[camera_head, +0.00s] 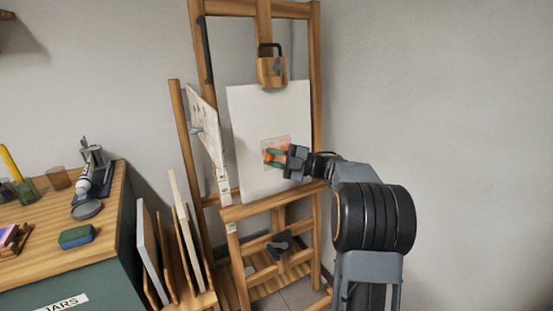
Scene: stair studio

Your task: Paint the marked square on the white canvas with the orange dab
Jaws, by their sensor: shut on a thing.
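The white canvas (262,112) stands upright on a wooden easel (319,110), held at its top by a wooden clamp (271,72). The marked square (283,139) is a faint pinkish-orange outline low on the canvas, with some orange inside it. My gripper (277,157) is in front of the square's lower part, reaching in from the right. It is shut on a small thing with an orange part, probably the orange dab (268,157). My fingers hide part of the square. I cannot tell whether the orange part touches the canvas.
A wooden bench (60,228) at left bears a green-and-blue block (76,237), a grey round lid (87,209), a white tube and jars. Several boards (150,250) lean in a rack beside the easel. The wall at right is clear.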

